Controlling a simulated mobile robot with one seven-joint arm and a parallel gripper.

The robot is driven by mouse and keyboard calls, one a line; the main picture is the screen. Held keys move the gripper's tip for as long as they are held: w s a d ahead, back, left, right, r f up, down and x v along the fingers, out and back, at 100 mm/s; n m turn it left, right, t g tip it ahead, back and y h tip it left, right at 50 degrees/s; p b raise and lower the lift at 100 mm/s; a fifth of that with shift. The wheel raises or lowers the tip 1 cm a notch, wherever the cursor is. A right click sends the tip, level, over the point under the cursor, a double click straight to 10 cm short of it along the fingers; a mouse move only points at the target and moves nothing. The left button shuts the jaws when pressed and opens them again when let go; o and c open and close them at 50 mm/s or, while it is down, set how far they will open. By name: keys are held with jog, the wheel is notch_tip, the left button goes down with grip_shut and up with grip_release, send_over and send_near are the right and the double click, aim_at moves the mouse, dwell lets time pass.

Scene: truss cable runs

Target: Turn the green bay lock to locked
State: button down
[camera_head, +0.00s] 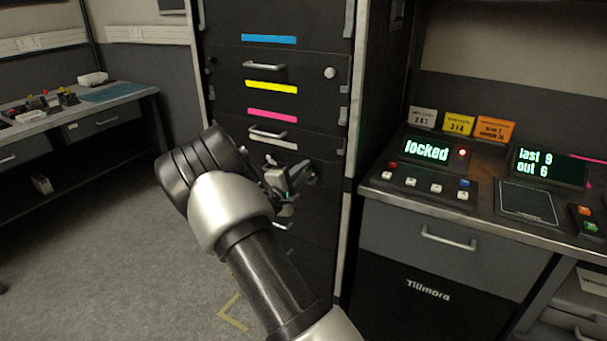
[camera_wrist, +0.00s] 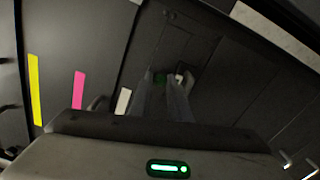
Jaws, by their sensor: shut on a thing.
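My gripper (camera_head: 290,183) is at the front of the dark drawer cabinet (camera_head: 318,117), below the pink-marked drawer. In the wrist view, my gripper (camera_wrist: 165,82) has its two fingers closed on a small part at the cabinet front. A dark green patch (camera_wrist: 158,78) shows at the fingertips; I take it for the green bay lock, mostly hidden by the fingers. How far the lock is turned cannot be made out. The console display (camera_head: 427,151) reads "locked", with a red light beside it.
The cabinet bears blue (camera_head: 269,39), yellow (camera_head: 271,87) and pink (camera_head: 272,115) strips and protruding drawer handles (camera_head: 264,66). A counter (camera_head: 480,215) with button panels stands close on the right. A workbench (camera_head: 75,118) stands at the left, with open floor (camera_head: 120,235) before it.

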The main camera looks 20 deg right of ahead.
jog(key=c, duration=1.7)
grip_release()
jog(key=shift+o, duration=0.2)
jog(key=p+v, duration=0.2)
jog(key=v, duration=1.5)
jog(key=shift+s+p, duration=0.2)
jog(key=shift+p, duration=0.1)
jog(key=shift+a, duration=0.15)
